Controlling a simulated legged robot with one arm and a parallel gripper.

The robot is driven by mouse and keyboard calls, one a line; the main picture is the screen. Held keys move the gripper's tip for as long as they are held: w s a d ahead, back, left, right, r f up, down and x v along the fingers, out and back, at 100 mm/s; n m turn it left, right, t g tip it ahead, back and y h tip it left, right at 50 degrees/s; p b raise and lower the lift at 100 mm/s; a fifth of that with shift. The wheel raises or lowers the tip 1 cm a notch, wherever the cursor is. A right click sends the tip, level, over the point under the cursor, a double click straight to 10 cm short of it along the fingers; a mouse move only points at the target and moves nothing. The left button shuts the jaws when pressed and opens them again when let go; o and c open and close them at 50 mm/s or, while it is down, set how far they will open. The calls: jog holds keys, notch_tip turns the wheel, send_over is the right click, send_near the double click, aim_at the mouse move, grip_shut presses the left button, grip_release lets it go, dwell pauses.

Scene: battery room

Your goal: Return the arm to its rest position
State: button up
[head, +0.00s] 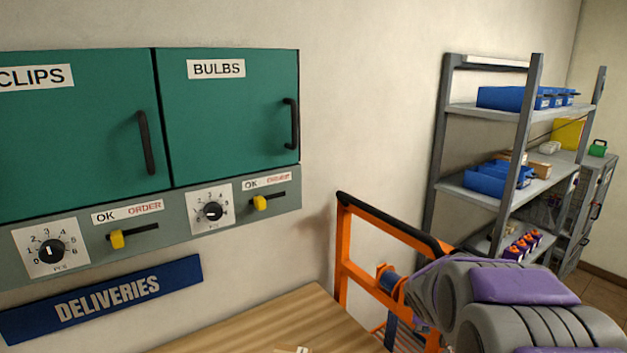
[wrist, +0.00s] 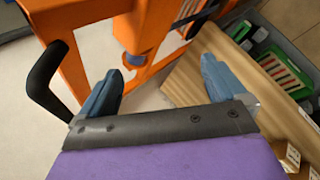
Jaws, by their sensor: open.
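My gripper (wrist: 162,85) is open in the wrist view, with its two blue-grey fingers wide apart and nothing between them. Beyond the fingers is an orange frame (wrist: 85,45), and a wooden tabletop (wrist: 190,85) lies to the right. In the head view my arm (head: 500,300) reaches in from the lower right, in front of the orange frame (head: 342,260) and right of the wooden tabletop (head: 290,325). The fingers are not clearly seen there.
Green CLIPS (head: 80,120) and BULBS (head: 225,115) cabinets are closed on the wall, with dials and yellow sliders below. A blue DELIVERIES sign (head: 105,298) hangs under them. A grey shelf (head: 530,150) with blue bins stands at right. A grey bin (wrist: 262,35) shows in the wrist view.

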jog(key=s+a+m+g, duration=0.3)
jog(key=s+m, duration=0.4)
jog(key=s, duration=1.1)
jog(key=shift+g, duration=0.6)
jog(key=s+a+m+g+y, duration=0.1)
jog(key=s+a+m, duration=0.1)
jog(key=s, duration=0.6)
jog(key=s+a+f+m+g+y, duration=0.1)
jog(key=s+a+m+g, duration=0.1)
jog(key=s, duration=0.6)
jog(key=s+a+m+g+y, duration=0.1)
jog(key=s+a+m+g, duration=0.1)
jog(key=s, duration=0.6)
jog(key=shift+s+a+f+m+b, duration=0.1)
jog(key=shift+a+f+m+b, duration=0.15)
jog(key=shift+a, duration=0.45)
jog(key=shift+a+f+m+b, duration=0.15)
jog(key=shift+a+m, duration=0.2)
jog(key=shift+a, duration=0.3)
